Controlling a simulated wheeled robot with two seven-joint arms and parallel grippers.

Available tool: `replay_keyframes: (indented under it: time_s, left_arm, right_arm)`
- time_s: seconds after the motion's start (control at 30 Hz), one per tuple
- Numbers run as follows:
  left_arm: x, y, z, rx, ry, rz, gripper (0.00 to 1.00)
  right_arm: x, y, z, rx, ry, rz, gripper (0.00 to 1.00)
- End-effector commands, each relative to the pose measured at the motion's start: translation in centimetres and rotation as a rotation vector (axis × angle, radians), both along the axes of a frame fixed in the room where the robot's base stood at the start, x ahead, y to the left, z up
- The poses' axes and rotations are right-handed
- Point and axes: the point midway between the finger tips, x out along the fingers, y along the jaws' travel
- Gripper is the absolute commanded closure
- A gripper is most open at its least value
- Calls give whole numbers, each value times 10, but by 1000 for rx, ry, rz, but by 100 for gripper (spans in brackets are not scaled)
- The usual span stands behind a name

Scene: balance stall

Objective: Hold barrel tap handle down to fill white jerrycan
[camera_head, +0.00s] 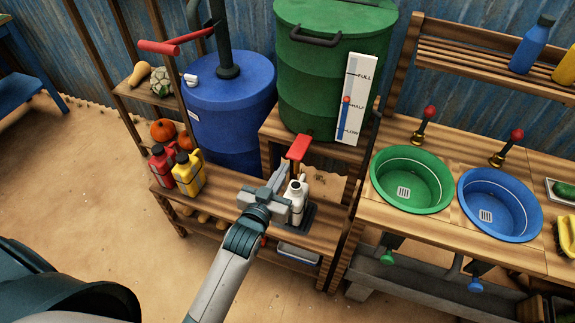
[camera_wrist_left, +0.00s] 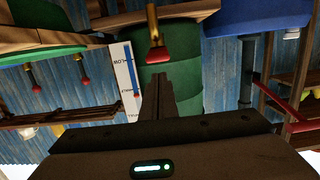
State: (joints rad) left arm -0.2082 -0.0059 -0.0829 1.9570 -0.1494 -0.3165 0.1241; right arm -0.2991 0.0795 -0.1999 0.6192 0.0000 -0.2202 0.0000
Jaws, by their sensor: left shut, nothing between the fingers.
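The green barrel (camera_head: 318,80) stands on a raised wooden stand, and its tap has a red handle (camera_head: 299,147). The white jerrycan (camera_head: 297,196) stands upright on the lower shelf below the tap, partly hidden by my left gripper. My left gripper (camera_head: 279,178) is shut and empty, in front of and left of the jerrycan, below the handle in the picture. In the left wrist view the shut fingers (camera_wrist_left: 162,85) point toward the red handle (camera_wrist_left: 157,56) and the green barrel (camera_wrist_left: 182,85), with a visible gap. My right gripper is not in view.
A level gauge (camera_head: 353,118) on the barrel has its red marker near HALF. Red (camera_head: 162,168) and yellow (camera_head: 187,172) jerrycans stand left on the shelf. A blue barrel (camera_head: 232,105) stands behind. Green (camera_head: 411,180) and blue (camera_head: 499,204) basins sit on the counter at right.

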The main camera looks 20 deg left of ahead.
Motion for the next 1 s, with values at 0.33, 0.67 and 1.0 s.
replay_keyframes:
  time_s: [0.33,0.67,1.0]
  left_arm:
    - [-35,1,2,0,-1,0,100]
    - [-36,1,3,0,-2,0,100]
    - [-36,1,-1,0,5,-1,100]
  right_arm:
    - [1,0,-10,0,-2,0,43]
    - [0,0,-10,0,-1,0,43]
    - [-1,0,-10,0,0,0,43]
